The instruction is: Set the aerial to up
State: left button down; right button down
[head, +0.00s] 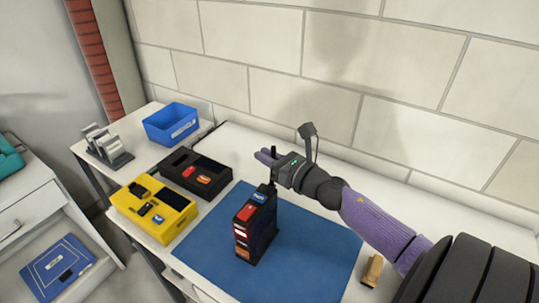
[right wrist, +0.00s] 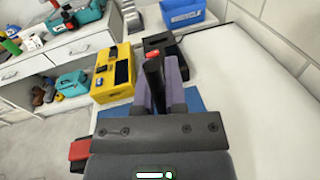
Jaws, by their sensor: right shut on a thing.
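A dark box-shaped device (head: 256,228) with red, white, blue and orange parts on it stands upright on a blue mat (head: 320,245). Its black aerial (head: 273,165) rises from the top and looks about upright in the head view. My right gripper (head: 266,157), with purple fingers, reaches in from the right above the device. In the right wrist view the dark aerial (right wrist: 153,82) lies between the fingers of my right gripper (right wrist: 160,72), which is shut on it. The aerial's lower end is hidden in that view. My left gripper is not in view.
A yellow case (head: 155,210), a black case (head: 195,172) and a blue bin (head: 171,123) stand to the left. A small tan object (head: 372,270) lies at the mat's right edge. A block wall (head: 400,130) closes the back. White tabletop shows behind the mat.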

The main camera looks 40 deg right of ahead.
jog(key=shift+s+a+f+n, duration=0.1)
jog(key=shift+a+n, duration=0.2)
jog(key=shift+n, duration=0.1)
dwell(0.3)
jog(key=c, duration=0.8)
grip_release()
jog(key=shift+a, duration=0.1)
jog(key=shift+o, duration=0.7)
jog(key=s+d, duration=0.1)
jog(key=s, duration=0.9)
